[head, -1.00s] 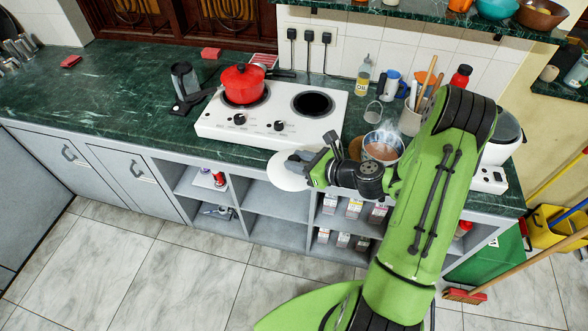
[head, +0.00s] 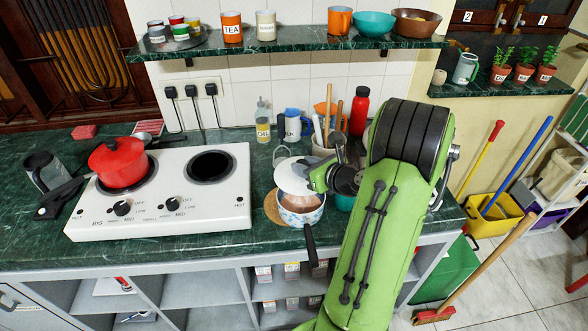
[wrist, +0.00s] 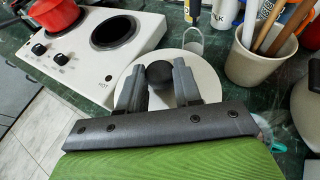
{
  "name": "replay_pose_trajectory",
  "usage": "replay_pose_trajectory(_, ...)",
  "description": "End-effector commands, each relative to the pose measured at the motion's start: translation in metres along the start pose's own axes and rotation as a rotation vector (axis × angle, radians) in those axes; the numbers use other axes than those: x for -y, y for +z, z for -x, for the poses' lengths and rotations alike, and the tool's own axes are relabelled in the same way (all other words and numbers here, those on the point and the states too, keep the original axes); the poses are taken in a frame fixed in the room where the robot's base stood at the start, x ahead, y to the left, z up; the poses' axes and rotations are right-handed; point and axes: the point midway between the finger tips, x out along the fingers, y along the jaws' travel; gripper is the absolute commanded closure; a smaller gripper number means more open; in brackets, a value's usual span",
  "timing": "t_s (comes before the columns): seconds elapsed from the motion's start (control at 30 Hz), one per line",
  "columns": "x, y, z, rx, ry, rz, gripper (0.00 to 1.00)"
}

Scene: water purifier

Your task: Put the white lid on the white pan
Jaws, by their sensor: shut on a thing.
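The white lid (head: 290,178) is a round disc with a dark knob (wrist: 159,74). My gripper (head: 312,178) is shut on the lid, its two fingers (wrist: 158,88) on either side of the knob in the wrist view. The white pan (head: 300,217) has a blue pattern, a dark handle toward the counter front and brownish contents. In the head view the lid overlaps the pan's far side and leaves its near part showing. I cannot tell whether they touch. The pan is hidden in the wrist view.
A white two-burner stove (head: 215,212) with a red pot (head: 118,163) stands to the left. An oil bottle (head: 262,122), a blue-and-white jug (head: 294,124), a utensil holder (wrist: 262,60) and a red bottle (head: 359,113) stand behind. A brown round mat (head: 271,208) lies by the pan.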

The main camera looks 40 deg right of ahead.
Motion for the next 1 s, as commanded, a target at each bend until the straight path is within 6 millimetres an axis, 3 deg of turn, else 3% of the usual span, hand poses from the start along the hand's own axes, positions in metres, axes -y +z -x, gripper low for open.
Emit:
replay_pose_trajectory(0.6,-0.001,-0.059,-0.025,0.001,0.002,0.001,1.00)
replay_pose_trajectory(1.0,-0.001,-0.060,-0.025,0.001,0.002,0.002,1.00)
